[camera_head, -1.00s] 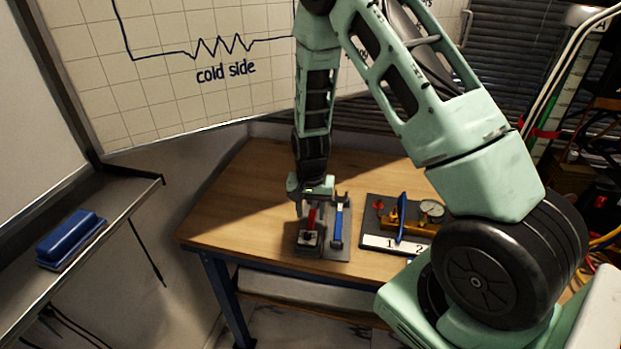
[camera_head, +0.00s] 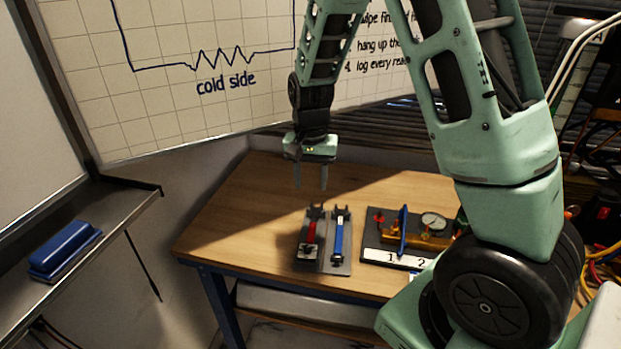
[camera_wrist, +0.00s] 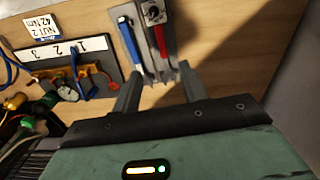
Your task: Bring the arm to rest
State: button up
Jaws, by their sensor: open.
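My gripper (camera_head: 311,178) hangs above the back part of the wooden table (camera_head: 225,218), fingers pointing down. Its two fingers are apart with nothing between them; in the wrist view the gripper (camera_wrist: 158,92) also shows open. Below and in front of it, a grey holder plate (camera_head: 322,268) carries a red-handled tool (camera_head: 311,232) and a blue-handled tool (camera_head: 338,230). Both lie in the holder, apart from the fingers. The wrist view shows the red handle (camera_wrist: 160,42) and the blue handle (camera_wrist: 131,42) beyond the fingertips.
A gauge board (camera_head: 385,256) with a brass fitting, dial and blue lever is right of the holder. My arm passes over the table's right side. A whiteboard (camera_head: 160,90) stands behind. A blue eraser (camera_head: 65,250) lies on the left ledge. The table's left part is clear.

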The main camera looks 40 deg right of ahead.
dwell(0.3)
jog(key=s+a+r+n+y, duration=0.1)
jog(key=s+a+r+n, duration=0.15)
jog(key=a, duration=0.45)
jog(key=s+a+r+n, duration=0.2)
jog(key=s+a+n, duration=0.2)
jog(key=a, duration=0.4)
jog(key=s+a+r+n, duration=0.1)
jog(key=s+a+n, duration=0.3)
jog(key=s, duration=0.5)
jog(key=s+a+r+n, duration=0.2)
jog(key=s+a+n, duration=0.3)
jog(key=s, duration=0.3)
jog(key=shift+s+a+n, duration=0.2)
jog(key=shift+s+n, duration=0.2)
jog(key=shift+n, duration=0.35)
